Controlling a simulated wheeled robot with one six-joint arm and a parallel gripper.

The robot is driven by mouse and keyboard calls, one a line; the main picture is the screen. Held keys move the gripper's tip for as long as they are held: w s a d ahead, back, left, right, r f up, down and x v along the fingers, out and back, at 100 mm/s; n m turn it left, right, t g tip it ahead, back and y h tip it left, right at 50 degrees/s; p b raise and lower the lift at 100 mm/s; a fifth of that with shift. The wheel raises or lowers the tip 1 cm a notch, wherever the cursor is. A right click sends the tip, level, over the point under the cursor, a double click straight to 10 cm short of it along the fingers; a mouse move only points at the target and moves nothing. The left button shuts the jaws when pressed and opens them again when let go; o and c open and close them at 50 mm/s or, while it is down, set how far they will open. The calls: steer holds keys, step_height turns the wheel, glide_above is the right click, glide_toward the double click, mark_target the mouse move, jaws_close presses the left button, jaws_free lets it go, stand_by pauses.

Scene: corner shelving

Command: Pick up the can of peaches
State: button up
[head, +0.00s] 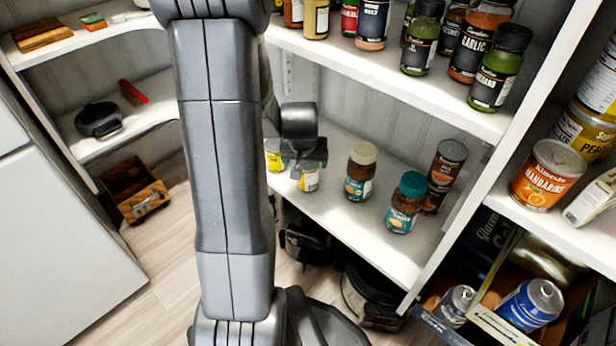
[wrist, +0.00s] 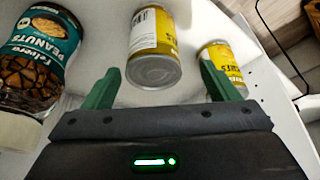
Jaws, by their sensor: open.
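Two yellow-labelled cans stand on the middle shelf by my gripper. One can, with a white and yellow label, (wrist: 152,38) is ahead of my gripper (wrist: 161,84), roughly between its fingertips, in the wrist view. The other yellow can (wrist: 222,62) is near the right finger. In the head view, the nearer can (head: 309,181) shows just below my gripper (head: 311,160), and the other (head: 273,157) is partly hidden by my arm. Their labels are only partly readable, so I cannot tell which holds peaches. My gripper is open and empty.
A peanut jar (wrist: 38,50) with a cream lid stands left of the cans in the wrist view. A teal-lidded jar (head: 406,203) and stacked dark cans (head: 446,165) are further right in the head view. The upper shelf (head: 385,75) holds several jars above.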

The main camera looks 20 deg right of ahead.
mark_target(308, 184)
steer(key=x, duration=0.1)
steer(key=b+x, duration=0.1)
steer(key=x, duration=0.1)
steer(key=b+x, duration=0.1)
steer(key=x, duration=0.1)
steer(key=shift+s+d+f, duration=0.1)
steer(key=shift+s+d, duration=0.1)
steer(key=shift+d, duration=0.15)
steer(key=c, duration=1.4)
step_height(308, 184, up, 10)
steer(key=p, duration=0.3)
steer(key=shift+f+p, duration=0.15)
steer(key=shift+p, duration=0.25)
steer(key=shift+a+f+n+y+b, duration=0.1)
steer(key=shift+f+n+y+b, duration=0.25)
steer(key=shift+f+n, duration=0.75)
steer(key=shift+f+n+y+b, duration=0.3)
steer(key=shift+f+n, duration=0.3)
steer(key=shift+f, duration=1)
steer(key=shift+f+b, duration=1.05)
steer(key=shift+f, duration=0.65)
